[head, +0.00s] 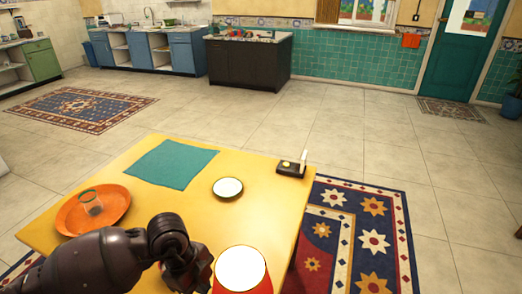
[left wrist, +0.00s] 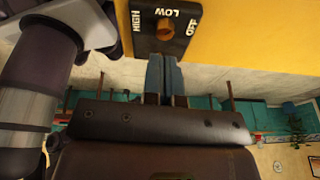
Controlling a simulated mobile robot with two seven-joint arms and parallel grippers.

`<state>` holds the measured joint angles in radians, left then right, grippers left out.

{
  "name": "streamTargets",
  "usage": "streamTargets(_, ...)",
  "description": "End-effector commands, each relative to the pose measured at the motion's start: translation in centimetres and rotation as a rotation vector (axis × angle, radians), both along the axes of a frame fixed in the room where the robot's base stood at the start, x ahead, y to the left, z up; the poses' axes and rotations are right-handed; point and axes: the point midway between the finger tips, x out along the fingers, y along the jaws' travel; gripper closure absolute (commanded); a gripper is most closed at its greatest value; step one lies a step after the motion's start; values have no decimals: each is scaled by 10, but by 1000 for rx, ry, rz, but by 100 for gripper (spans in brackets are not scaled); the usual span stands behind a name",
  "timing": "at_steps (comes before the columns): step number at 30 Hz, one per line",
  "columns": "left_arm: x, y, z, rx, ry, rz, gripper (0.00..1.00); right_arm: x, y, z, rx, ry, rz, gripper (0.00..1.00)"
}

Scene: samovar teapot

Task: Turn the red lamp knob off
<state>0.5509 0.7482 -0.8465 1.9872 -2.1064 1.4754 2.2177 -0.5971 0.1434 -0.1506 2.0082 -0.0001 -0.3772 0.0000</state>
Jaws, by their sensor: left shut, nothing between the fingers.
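A red lamp (head: 240,276) with a bright white top stands at the bottom edge of the head view, cut off by the frame. My left gripper (left wrist: 163,60) is shut and empty. In the head view its hand (head: 190,268) is just left of the lamp; its fingertips do not show clearly there. In the left wrist view the fingertips are just below a dark panel (left wrist: 181,38) marked HIGH, LOW and OFF. My right gripper is not seen.
The table's middle is clear.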

Motion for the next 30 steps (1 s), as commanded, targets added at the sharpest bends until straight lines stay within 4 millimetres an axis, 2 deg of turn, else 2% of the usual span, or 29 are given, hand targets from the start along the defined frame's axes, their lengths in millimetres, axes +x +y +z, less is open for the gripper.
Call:
streamTargets(11, -3, 2, -6, 22, 29, 59, 100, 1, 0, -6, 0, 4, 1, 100)
streamTargets(24, -4, 2, -49, 23, 37, 57, 100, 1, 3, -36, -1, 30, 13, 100)
streamTargets(30, -3, 2, -63, 22, 30, 59, 100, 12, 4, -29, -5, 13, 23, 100)
